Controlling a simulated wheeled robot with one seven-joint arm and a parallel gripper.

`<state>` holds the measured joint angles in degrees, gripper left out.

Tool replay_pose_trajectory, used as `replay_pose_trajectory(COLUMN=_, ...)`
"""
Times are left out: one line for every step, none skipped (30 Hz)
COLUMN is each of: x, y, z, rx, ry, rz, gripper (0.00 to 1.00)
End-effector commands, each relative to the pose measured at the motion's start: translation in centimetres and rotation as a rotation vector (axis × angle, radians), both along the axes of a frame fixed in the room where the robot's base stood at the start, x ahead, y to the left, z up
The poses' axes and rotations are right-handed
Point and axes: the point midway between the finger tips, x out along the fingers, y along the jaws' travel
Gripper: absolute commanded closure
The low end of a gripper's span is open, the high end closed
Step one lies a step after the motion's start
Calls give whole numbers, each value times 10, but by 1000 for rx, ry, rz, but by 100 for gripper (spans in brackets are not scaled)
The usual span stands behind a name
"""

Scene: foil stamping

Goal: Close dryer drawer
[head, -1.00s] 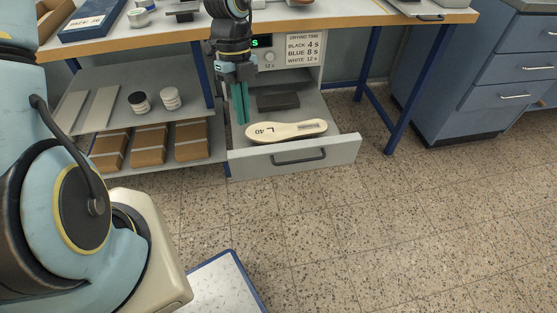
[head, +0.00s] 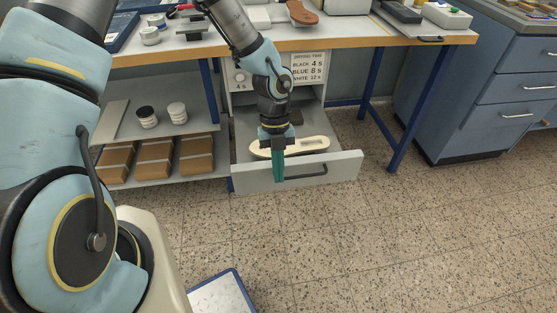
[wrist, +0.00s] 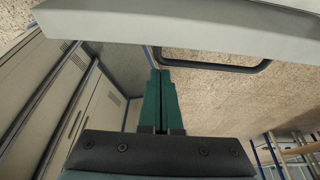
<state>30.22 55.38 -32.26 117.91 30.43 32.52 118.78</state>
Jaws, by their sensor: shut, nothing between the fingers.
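The dryer drawer (head: 338,169) is pulled out below the workbench. A cream sole (head: 312,144) lies in it, partly hidden behind my gripper. My gripper (head: 279,180) is shut and empty, with its green fingers pointing down at the drawer front, near the dark handle (head: 318,173). In the wrist view the fingers (wrist: 158,75) reach toward the grey drawer front (wrist: 190,28), with the handle (wrist: 262,66) just right of the fingertips. I cannot tell whether they touch the front.
The dryer's drying time sign (head: 307,67) is behind my arm. A shelf left of the drawer holds two jars (head: 147,117) above brown boxes (head: 156,158). Blue cabinets (head: 470,105) stand at the right. The speckled floor (head: 400,245) before the drawer is clear.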

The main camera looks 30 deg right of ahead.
Motion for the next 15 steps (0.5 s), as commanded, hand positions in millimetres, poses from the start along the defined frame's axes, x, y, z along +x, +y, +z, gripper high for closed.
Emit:
replay_pose_trajectory(x=8, y=-2, z=3, rx=0, ry=0, rz=4, gripper=100)
replay_pose_trajectory(x=11, y=-4, z=3, rx=0, ry=0, rz=4, gripper=100)
replay_pose_trajectory(x=15, y=-5, z=3, rx=0, ry=0, rz=3, gripper=100)
replay_pose_trajectory(x=18, y=-6, z=3, rx=0, ry=0, rz=2, gripper=100)
replay_pose_trajectory(x=20, y=-7, z=2, rx=1, ry=0, rz=2, gripper=100)
replay_pose_trajectory(x=22, y=-7, z=2, rx=2, ry=0, rz=2, gripper=100)
replay_pose_trajectory(x=23, y=-8, z=2, rx=2, ry=0, rz=2, gripper=100)
replay_pose_trajectory(x=24, y=-8, z=2, rx=1, ry=-1, rz=2, gripper=100)
replay_pose_trajectory(x=25, y=-9, z=2, rx=2, ry=0, rz=2, gripper=100)
replay_pose_trajectory(x=26, y=-9, z=1, rx=2, ry=0, rz=2, gripper=100)
replay_pose_trajectory(x=26, y=-9, z=1, rx=2, ry=0, rz=1, gripper=100)
replay_pose_trajectory(x=26, y=-9, z=1, rx=2, ry=0, rz=1, gripper=100)
replay_pose_trajectory(x=26, y=-9, z=1, rx=2, ry=0, rz=1, gripper=100)
replay_pose_trajectory(x=26, y=-9, z=1, rx=2, ry=0, rz=1, gripper=100)
replay_pose_trajectory(x=26, y=-9, z=1, rx=2, ry=0, rz=1, gripper=100)
